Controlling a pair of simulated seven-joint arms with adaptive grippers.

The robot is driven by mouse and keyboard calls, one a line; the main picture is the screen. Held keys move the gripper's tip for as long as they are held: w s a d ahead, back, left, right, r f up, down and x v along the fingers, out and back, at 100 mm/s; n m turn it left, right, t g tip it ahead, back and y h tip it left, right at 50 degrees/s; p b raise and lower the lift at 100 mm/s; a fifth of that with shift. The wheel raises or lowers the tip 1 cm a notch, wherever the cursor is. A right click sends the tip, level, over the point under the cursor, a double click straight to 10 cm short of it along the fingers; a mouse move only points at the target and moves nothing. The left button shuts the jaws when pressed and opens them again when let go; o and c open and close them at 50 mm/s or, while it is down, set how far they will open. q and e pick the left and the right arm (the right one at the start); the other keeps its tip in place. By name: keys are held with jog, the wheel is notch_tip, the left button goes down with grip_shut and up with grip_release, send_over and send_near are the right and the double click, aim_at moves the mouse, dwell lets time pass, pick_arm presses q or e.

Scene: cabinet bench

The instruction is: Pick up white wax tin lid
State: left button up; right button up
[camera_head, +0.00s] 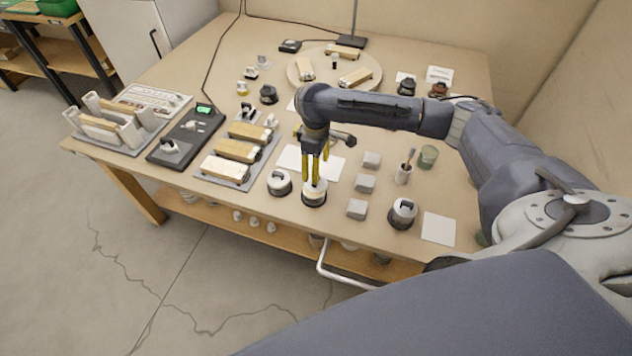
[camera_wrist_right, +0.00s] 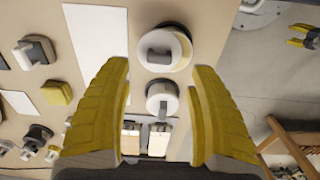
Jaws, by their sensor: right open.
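The tin with the white lid (camera_head: 314,195) stands near the front edge of the bench, with a dark base. In the right wrist view its white lid (camera_wrist_right: 178,45) carries a dark handle, and a cream patch shows beside it. My right gripper (camera_head: 313,182) points down just over this tin. Its yellow fingers (camera_wrist_right: 163,100) are open and apart, with nothing gripped. Whether a fingertip touches the lid, I cannot tell. Yellow finger parts at the upper right of the wrist view look like my left gripper (camera_wrist_right: 302,36); the head view does not show it.
A similar lidded tin (camera_head: 279,182) stands close on the left, and another (camera_head: 402,213) on the right. Grey blocks (camera_head: 364,183) lie right of the gripper. A white sheet (camera_head: 292,160) lies behind. A grey tray (camera_head: 208,177) with wooden-bodied tools is further left.

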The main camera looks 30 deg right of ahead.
jog(key=shift+f, duration=3.05)
jog(key=shift+o, duration=0.2)
jog(key=c, duration=1.3)
grip_shut()
jog(key=shift+r, duration=0.15)
